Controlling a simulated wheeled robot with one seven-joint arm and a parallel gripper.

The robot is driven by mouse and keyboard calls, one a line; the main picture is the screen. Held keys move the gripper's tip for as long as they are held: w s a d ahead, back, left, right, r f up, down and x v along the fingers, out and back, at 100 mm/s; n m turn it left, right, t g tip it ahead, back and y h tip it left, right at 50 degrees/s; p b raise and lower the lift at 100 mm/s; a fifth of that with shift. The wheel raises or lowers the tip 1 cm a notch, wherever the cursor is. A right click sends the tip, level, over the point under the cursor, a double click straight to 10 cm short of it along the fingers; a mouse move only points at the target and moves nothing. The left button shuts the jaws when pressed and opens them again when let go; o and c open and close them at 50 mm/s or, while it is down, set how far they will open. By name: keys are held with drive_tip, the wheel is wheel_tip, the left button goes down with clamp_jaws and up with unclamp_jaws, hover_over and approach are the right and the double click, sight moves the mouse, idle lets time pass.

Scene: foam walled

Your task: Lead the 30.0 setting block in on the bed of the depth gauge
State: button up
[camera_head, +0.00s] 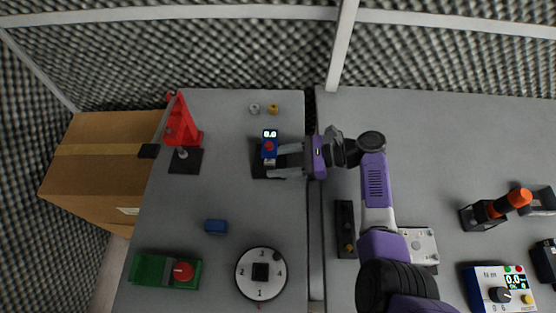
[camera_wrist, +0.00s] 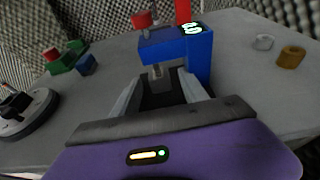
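The depth gauge (camera_head: 269,137) is a blue stand with a lit display reading 0.0, a red knob and a dark bed. In the wrist view the gauge (camera_wrist: 205,62) stands straight ahead, its grey spindle (camera_wrist: 157,74) hanging under the blue arm. My gripper (camera_head: 270,163) reaches in from the right at the bed. Its fingers (camera_wrist: 160,98) are apart, one on each side of the bed, with no block clearly seen between them. A small pale part shows near the fingertips, but I cannot tell what it is. No 30.0 marking is legible.
A small blue block (camera_head: 216,227) lies on the open table, near a numbered dial (camera_head: 261,290) and a green box (camera_head: 150,268) with a red knob. Silver (camera_head: 254,108) and brass (camera_head: 272,109) pieces lie behind the gauge. A red press (camera_head: 181,125) stands left.

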drive_tip(key=v, duration=0.7)
drive_tip(key=shift+d+r+b, duration=0.15)
drive_tip(key=shift+d+b, duration=0.15)
drive_tip(key=shift+d, duration=0.1)
